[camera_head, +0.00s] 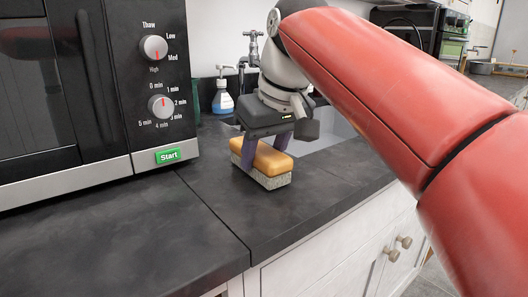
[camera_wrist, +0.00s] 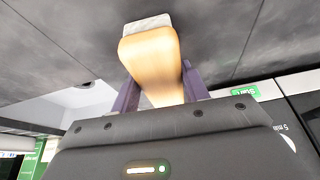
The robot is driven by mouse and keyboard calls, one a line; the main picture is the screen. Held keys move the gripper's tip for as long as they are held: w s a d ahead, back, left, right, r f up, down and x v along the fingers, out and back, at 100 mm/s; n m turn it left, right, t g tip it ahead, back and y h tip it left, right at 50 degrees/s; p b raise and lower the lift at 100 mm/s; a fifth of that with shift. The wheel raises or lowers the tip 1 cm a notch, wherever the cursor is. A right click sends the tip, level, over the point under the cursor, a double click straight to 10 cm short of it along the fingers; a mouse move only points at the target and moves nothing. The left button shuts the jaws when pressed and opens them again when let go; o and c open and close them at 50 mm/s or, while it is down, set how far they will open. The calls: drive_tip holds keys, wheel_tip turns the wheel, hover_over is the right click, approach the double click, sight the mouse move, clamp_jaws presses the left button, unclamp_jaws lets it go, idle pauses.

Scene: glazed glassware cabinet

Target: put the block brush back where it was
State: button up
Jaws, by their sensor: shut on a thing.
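The block brush (camera_head: 262,163) has a tan wooden top and a pale grey bristle underside. It is at the dark countertop between the microwave and the sink; I cannot tell whether its bristles touch the surface. My gripper (camera_head: 266,147) points down over it, with its purple fingers on either side of the wooden top. In the wrist view the brush (camera_wrist: 150,55) lies between the two fingers of my gripper (camera_wrist: 158,88), which is shut on it. The wrist view hides the brush's near end behind the gripper body.
A black microwave (camera_head: 165,60) with dials and a green Start button stands at the left. A blue soap bottle (camera_head: 223,98) and a tap (camera_head: 253,50) stand behind the brush. The sink (camera_head: 335,128) lies to the right. The front countertop (camera_head: 130,235) is clear.

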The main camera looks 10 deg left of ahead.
drive_tip(key=shift+f, duration=0.15)
drive_tip(key=o, duration=1)
drive_tip(key=shift+c, duration=0.2)
drive_tip(key=shift+f+b, duration=0.15)
drive_tip(key=shift+b, duration=0.35)
drive_tip(key=v, duration=0.2)
drive_tip(key=p+v, duration=0.1)
drive_tip(key=v, duration=0.2)
drive_tip(key=s+p+v, duration=0.1)
drive_tip(key=v, duration=0.2)
drive_tip(key=shift+a, duration=0.15)
